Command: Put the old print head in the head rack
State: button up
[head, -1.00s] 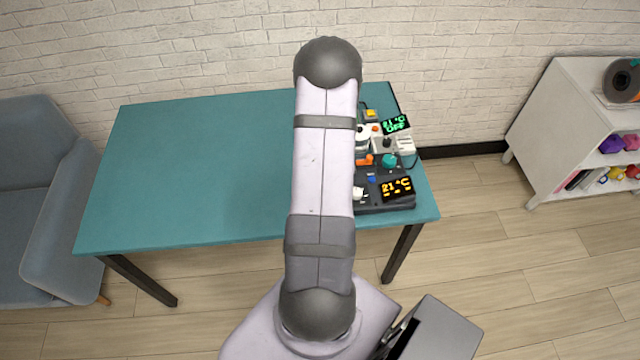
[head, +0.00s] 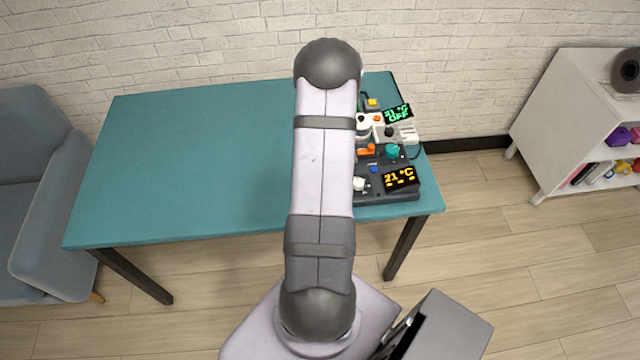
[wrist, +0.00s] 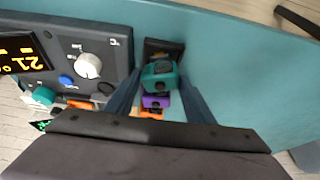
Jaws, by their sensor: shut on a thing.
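In the wrist view my gripper (wrist: 160,82) points at the table, one finger on each side of a teal block-shaped print head (wrist: 159,73). It is shut on this teal head, as far as the view shows. A dark rack (wrist: 164,47) shows just beyond the teal head. A purple head (wrist: 155,101) and an orange piece (wrist: 151,113) sit in line behind it, partly covered. I cannot tell whether the teal head touches the rack. In the head view my own arm hides the gripper, the rack and the heads.
A dark control unit (wrist: 67,50) with a white knob (wrist: 88,66) and an orange display is close on the left in the wrist view. The teal table (head: 190,160) is clear on its left half. A white shelf (head: 570,110) stands at the right.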

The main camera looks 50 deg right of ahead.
jog(key=shift+f+b, duration=0.4)
jog(key=shift+f, duration=0.05)
dwell(0.6)
jog(key=o, duration=1.2)
jog(key=shift+r, duration=0.15)
notch_tip(320, 180, up, 7)
jog(key=p, duration=0.7)
jog(key=shift+f, duration=0.2)
